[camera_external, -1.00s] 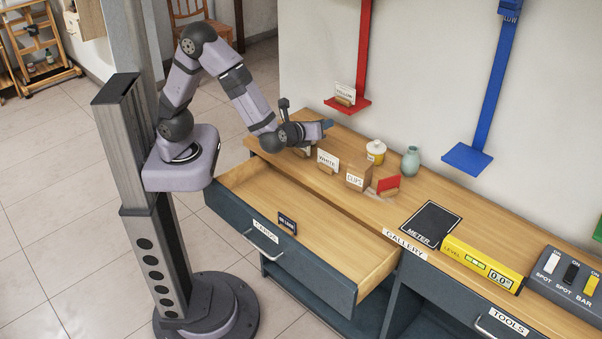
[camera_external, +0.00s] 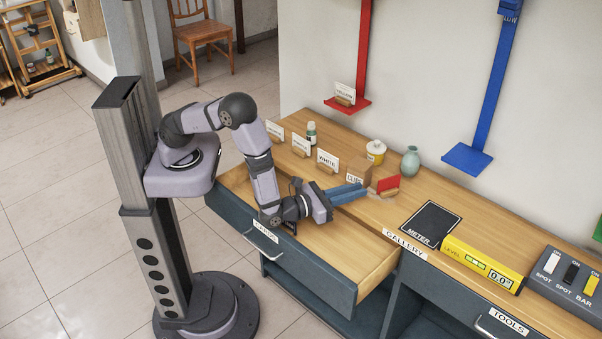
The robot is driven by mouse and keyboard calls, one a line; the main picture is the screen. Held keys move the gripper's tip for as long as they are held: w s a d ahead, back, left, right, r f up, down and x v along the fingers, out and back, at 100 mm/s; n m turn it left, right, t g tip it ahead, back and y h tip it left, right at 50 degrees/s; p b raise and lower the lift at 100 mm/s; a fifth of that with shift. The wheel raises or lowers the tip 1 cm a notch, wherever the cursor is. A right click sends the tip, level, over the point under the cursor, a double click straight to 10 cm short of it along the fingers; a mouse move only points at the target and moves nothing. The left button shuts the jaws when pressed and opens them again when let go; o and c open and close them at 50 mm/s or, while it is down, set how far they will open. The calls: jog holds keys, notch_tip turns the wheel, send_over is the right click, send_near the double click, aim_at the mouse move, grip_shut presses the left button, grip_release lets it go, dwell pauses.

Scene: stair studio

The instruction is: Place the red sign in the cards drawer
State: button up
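The cards drawer (camera_external: 350,278), labelled CARDS, is pulled open below the counter's front edge. My gripper (camera_external: 366,192) reaches over the drawer from the left, its blue fingers pointing right toward the red sign. The fingertips look close to the sign's left side, with no sign seen between them. A gap shows between the fingers.
Several white name signs, one reading WHITE (camera_external: 327,160), stand left of the CLIPS box. The black METER mat (camera_external: 431,223) and yellow level (camera_external: 482,265) lie to the right.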

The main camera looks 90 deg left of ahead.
aim_at(388, 189)
jog(key=x, duration=0.6)
jog(key=shift+b, duration=0.3)
jog(key=shift+x, duration=3)
jog(key=shift+d+r, duration=0.1)
grip_shut()
jog(key=shift+r, duration=0.1)
